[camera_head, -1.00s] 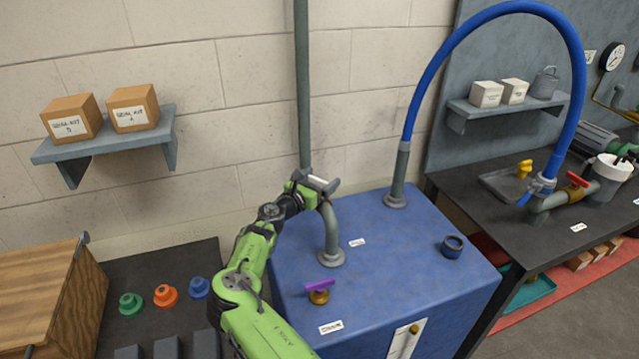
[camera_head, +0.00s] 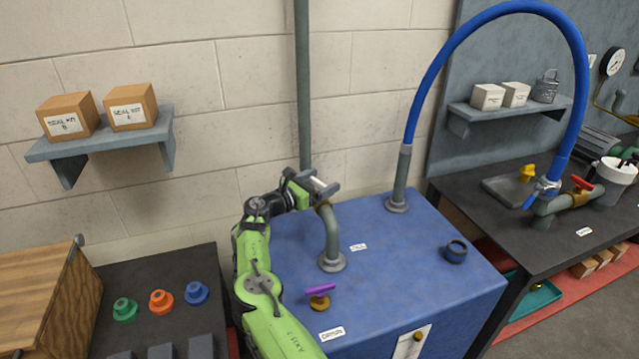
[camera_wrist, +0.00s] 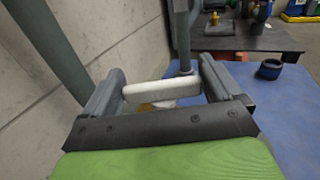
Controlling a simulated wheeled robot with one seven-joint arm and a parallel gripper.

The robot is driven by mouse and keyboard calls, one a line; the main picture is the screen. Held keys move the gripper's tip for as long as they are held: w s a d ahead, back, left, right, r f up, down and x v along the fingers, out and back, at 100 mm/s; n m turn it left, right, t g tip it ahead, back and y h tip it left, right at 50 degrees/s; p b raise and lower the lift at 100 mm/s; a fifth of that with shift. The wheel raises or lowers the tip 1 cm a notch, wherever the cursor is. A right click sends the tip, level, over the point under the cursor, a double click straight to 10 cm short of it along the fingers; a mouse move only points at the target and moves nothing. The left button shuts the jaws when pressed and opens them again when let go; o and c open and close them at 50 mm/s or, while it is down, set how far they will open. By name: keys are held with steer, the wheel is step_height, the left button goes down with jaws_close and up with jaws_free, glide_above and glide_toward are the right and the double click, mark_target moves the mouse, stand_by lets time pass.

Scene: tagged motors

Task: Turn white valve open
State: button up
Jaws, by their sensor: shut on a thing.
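The white valve handle (camera_wrist: 162,91) shows in the wrist view as a pale bar lying across between the two grey fingers of my gripper (camera_wrist: 160,88). The fingers are closed on its ends. A brownish part shows just below the handle, mostly hidden. In the head view my gripper (camera_head: 324,188) is at the top of the bent grey pipe (camera_head: 331,240) on the blue tank (camera_head: 410,270), near the wall. The handle is hard to make out there behind the fingers.
A vertical grey pipe (camera_head: 304,90) runs up the wall close behind my gripper. A purple-handled valve (camera_head: 320,292) stands on the tank's front left. A blue hose (camera_head: 425,85) arches to the right bench. A dark blue ring (camera_head: 455,251) sits at the tank's right.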

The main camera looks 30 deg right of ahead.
steer(key=o, duration=0.7)
steer(key=a, duration=0.5)
steer(key=s+a+p, duration=0.1)
steer(key=a, duration=0.4)
steer(key=s+a, duration=0.1)
steer(key=a, duration=0.4)
steer(key=shift+a+p, duration=0.3)
steer(key=shift+p, duration=0.1)
